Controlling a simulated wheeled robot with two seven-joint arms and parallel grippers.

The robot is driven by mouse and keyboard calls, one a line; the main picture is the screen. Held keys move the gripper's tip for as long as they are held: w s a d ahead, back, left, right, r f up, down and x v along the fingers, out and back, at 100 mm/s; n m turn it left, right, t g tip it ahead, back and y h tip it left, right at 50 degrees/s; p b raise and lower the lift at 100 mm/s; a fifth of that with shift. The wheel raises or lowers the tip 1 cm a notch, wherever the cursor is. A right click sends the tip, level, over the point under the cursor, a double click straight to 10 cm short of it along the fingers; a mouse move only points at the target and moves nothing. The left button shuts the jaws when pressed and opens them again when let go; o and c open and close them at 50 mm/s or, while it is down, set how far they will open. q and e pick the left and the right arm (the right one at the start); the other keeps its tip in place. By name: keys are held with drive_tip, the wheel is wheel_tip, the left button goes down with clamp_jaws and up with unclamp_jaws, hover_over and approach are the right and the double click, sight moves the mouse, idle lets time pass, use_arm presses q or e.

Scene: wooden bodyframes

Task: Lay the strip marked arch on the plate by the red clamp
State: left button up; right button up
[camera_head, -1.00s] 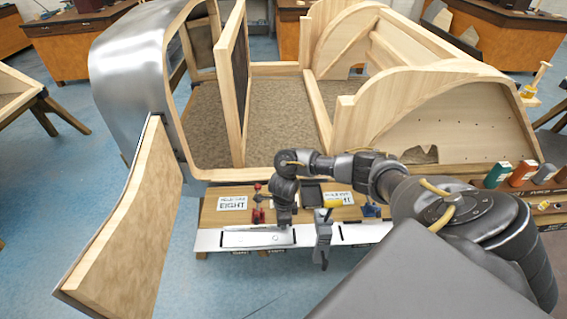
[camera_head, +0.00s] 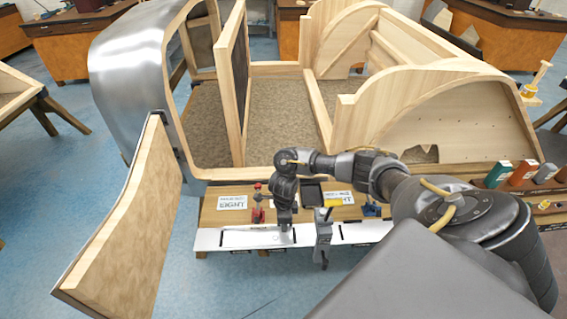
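The red clamp (camera_head: 258,205) stands upright at the back of the long pale plate (camera_head: 210,240), left of my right gripper. My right gripper (camera_head: 285,225) points straight down at the plate, just right of the red clamp. Its fingertips are small and dark, so I cannot tell whether they are open or hold anything. No strip with readable arch marking shows. A pale strip-like area (camera_head: 250,238) lies on the plate between the clamp and the gripper, hard to separate from the plate. My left gripper is out of view.
A black tray (camera_head: 312,192) and lettered cards (camera_head: 232,202) lie behind. Wooden bodyframes (camera_head: 440,115) rise behind the bench. A curved panel (camera_head: 125,225) stands left.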

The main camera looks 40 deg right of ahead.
wheel_tip(320, 180, up, 10)
drive_tip(key=p, duration=0.1)
drive_tip(key=shift+r, duration=0.25)
idle(0.5)
